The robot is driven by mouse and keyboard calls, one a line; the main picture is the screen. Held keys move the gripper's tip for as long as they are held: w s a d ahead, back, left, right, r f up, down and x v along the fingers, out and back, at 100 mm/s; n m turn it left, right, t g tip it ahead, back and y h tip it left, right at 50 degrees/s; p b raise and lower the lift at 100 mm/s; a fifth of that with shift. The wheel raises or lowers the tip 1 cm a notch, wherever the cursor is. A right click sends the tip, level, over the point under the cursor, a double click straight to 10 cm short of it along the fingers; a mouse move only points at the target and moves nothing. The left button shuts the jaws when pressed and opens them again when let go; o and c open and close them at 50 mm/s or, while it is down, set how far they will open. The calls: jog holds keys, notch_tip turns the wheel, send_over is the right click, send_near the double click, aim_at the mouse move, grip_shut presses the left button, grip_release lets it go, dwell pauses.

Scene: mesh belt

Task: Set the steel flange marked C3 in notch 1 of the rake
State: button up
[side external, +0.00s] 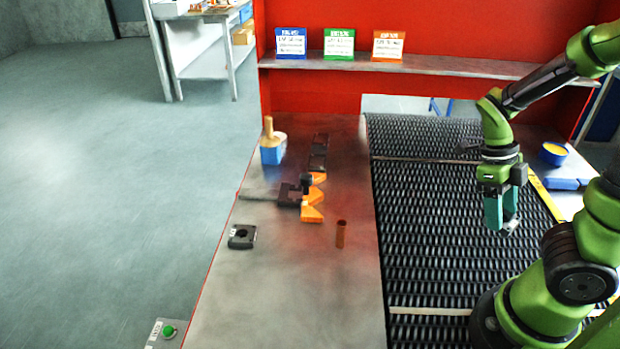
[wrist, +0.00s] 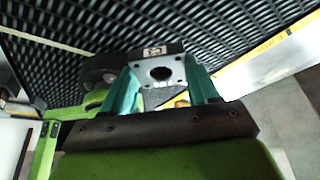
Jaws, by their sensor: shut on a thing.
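My gripper (side external: 503,218) hangs over the dark mesh belt, on the right in the side view. In the wrist view its teal fingers (wrist: 162,82) are shut on the steel flange (wrist: 177,72), a pale plate with a round dark hole. A dark edge above the plate carries a small white label (wrist: 153,50), too blurred to read surely. An orange notched piece (side external: 312,214), seemingly the rake, is on the steel table, apart from my gripper. Its notch numbers cannot be read.
The mesh belt (side external: 425,250) lies between table and gripper. A shelf (side external: 470,67) holds three cards.

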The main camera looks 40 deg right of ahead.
jog(key=w+a+r+n+t+h, duration=0.1)
jog(key=w+r+n+t+h, duration=0.15)
jog(key=w+n, duration=0.7)
jog(key=w+a+r+n+t+h, duration=0.15)
jog(key=w+n+t, duration=0.25)
jog(key=n, duration=1)
jog(key=w+a+r+n+t+y, duration=0.2)
jog(key=w+a+n, duration=0.3)
jog(key=n, duration=0.4)
jog(key=m+h, duration=0.1)
jog(key=m, duration=0.4)
send_over(333, 189)
jog(key=a, duration=0.1)
notch_tip(333, 189, down, 8)
jog(key=shift+g, duration=0.35)
jog(key=shift+s+f, duration=0.15)
jog(key=shift+f, duration=0.95)
jog(key=shift+s+f, duration=0.2)
jog(key=shift+f, duration=0.95)
jog(key=shift+s+f, duration=0.15)
jog(key=shift+f, duration=0.95)
jog(key=shift+f, duration=0.6)
